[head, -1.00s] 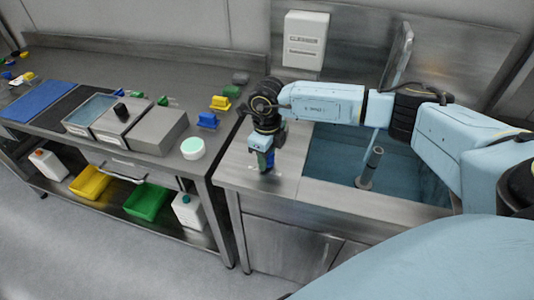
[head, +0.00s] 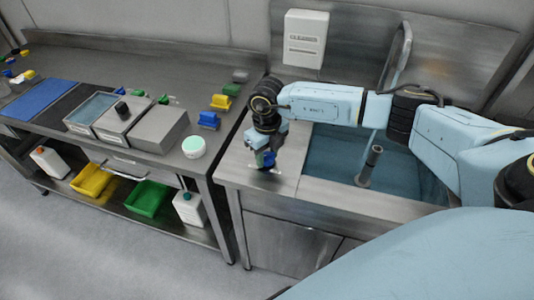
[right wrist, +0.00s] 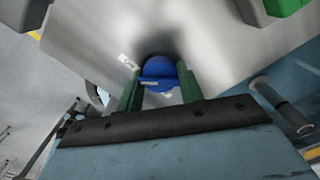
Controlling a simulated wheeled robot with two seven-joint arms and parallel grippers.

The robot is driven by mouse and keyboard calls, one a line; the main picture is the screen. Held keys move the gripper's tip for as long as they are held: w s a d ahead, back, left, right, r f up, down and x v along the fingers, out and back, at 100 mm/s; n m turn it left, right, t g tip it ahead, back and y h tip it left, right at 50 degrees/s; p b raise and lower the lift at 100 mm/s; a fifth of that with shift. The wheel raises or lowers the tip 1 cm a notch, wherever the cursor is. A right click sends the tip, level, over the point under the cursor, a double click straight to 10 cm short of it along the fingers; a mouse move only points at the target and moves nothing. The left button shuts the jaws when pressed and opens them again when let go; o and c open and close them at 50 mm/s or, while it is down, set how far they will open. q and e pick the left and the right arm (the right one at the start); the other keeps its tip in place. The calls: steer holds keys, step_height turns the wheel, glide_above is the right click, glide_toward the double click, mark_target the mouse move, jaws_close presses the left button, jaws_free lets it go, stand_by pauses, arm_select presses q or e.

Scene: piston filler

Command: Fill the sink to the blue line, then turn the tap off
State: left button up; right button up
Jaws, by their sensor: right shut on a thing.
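The sink (head: 325,190) is at the right of the head view, with bluish water (head: 330,152) in its basin. I cannot make out the blue line. A curved tap spout (head: 405,45) stands behind it, partly hidden by my right arm, and a pale stream (head: 371,138) shows below the arm. A grey upright pipe (head: 371,165) stands in the basin. My right gripper (head: 266,160) points down at the counter left of the basin. Its green fingers are shut on a round blue knob (right wrist: 160,74), seen between them in the right wrist view (right wrist: 159,88). My left gripper is out of view.
A steel bench (head: 70,65) on the left holds grey bins (head: 158,130), a white round tub (head: 194,147) and small coloured blocks. Its lower shelf has a yellow tray (head: 91,180), a green tray (head: 148,198) and white jugs. A white dispenser (head: 305,38) hangs on the wall.

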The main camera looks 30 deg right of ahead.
mark_target(267, 157)
steer(key=o, duration=1)
step_height(267, 157, up, 14)
steer(key=shift+f, duration=0.25)
